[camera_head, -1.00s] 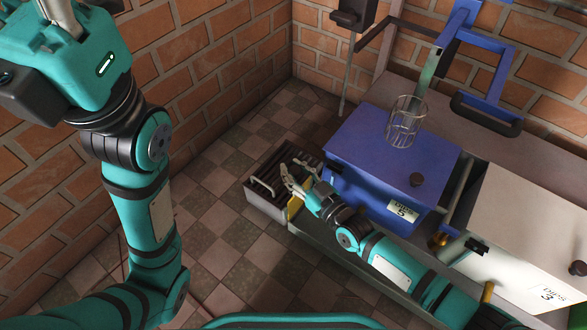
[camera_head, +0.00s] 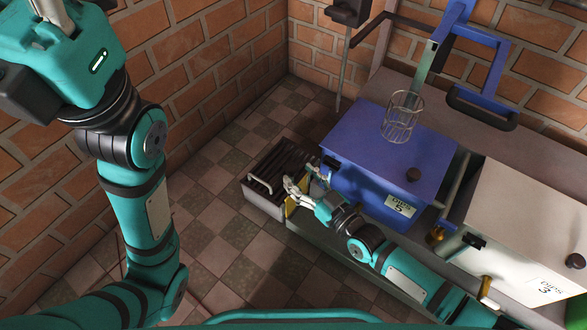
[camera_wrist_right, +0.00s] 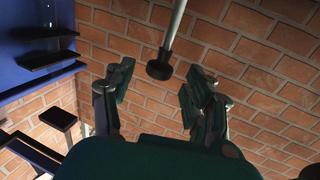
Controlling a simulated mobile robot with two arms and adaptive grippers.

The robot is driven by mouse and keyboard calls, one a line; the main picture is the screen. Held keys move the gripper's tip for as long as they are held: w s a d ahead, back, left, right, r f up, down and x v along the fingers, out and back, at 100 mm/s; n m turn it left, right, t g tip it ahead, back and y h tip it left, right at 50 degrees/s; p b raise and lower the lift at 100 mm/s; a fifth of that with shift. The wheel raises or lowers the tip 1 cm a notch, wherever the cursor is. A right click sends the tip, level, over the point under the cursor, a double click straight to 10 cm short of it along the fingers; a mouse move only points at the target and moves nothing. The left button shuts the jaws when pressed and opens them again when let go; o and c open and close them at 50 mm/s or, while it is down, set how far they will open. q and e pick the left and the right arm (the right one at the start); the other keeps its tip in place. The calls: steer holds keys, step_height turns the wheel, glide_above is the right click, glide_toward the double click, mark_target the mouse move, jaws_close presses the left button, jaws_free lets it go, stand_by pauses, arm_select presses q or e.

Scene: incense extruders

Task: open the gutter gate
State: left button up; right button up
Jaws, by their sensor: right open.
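A yellow plate (camera_head: 291,204), which looks like the gutter gate, stands upright at the end of the slatted grate, where the long gutter (camera_head: 325,240) begins. It is partly hidden by my right gripper. My right gripper (camera_head: 302,177) is open and empty, with its fingers just above and beside the plate, near the blue box's left side. I cannot tell whether it touches the plate. In the right wrist view the open fingers (camera_wrist_right: 158,95) show against brick wall, with nothing between them. My left arm fills the left side; its fingers are out of view.
The blue box (camera_head: 385,150) with a wire basket (camera_head: 403,117) on top stands right of my right gripper. A pale box (camera_head: 530,225) stands farther right. A rod with a black tip (camera_wrist_right: 159,69) shows beyond the fingers. The checkered floor (camera_head: 215,215) is clear to the left.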

steer(key=v, duration=0.8)
